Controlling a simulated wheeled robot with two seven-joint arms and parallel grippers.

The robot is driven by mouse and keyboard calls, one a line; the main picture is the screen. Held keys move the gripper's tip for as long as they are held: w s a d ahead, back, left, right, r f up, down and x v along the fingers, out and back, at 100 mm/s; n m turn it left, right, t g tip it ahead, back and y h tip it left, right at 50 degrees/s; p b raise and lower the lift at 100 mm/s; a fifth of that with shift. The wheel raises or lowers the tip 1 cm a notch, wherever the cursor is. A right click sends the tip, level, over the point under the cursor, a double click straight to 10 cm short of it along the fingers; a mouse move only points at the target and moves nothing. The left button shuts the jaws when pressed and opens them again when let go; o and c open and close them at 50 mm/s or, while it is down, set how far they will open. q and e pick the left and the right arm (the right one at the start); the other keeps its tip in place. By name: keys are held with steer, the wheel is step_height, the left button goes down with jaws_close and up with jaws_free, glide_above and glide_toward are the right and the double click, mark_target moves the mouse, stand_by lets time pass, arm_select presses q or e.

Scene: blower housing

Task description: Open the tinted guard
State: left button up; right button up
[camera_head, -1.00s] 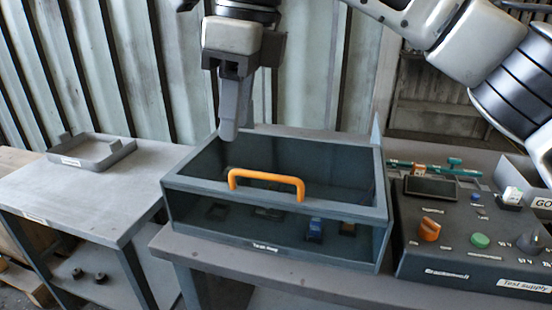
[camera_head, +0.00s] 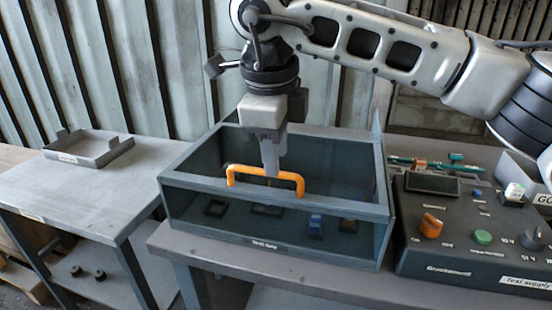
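The tinted guard (camera_head: 340,205) is a dark see-through box cover with a grey frame, standing on the middle bench. It looks closed. An orange bar handle (camera_head: 243,171) runs along its upper front edge. Small parts, one of them blue (camera_head: 315,225), show dimly behind the tinted front. My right gripper (camera_head: 271,172) points down right at the middle of the handle, its fingertips overlapping the bar in the picture. The fingers look close together, seen edge-on; whether they are around the bar cannot be told. My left gripper is not in view.
A control box (camera_head: 450,262) with an orange knob and a green button stands close to the guard's right side. A grey tray (camera_head: 88,152) lies on the left side table (camera_head: 95,200). A gap separates that table from the bench (camera_head: 215,255).

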steer(key=shift+w+f, duration=0.25)
steer(key=shift+f, duration=0.85)
